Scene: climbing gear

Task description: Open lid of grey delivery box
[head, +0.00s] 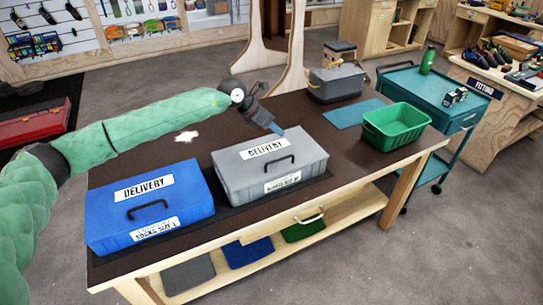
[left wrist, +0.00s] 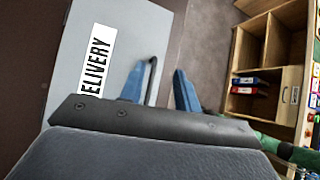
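The grey delivery box (head: 230,167) stands on the dark table top with its lid shut. Its lid has a white DELIVERY label and a dark handle (head: 280,162). My left gripper (head: 276,128) is above the back part of the lid, with its blue fingertips pointing down. In the left wrist view the two blue fingers (left wrist: 160,88) are apart, and the dark handle (left wrist: 151,78) shows between them in the picture. I cannot tell whether either finger touches the handle. The grey lid (left wrist: 65,80) fills the left of that view. My right gripper is not in view.
A blue delivery box (head: 180,198) stands to the left of the grey one. A green bin (head: 396,125), a teal mat (head: 352,113) and a grey container (head: 338,83) are at the right. A teal cart (head: 415,85) stands beyond the table's right end.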

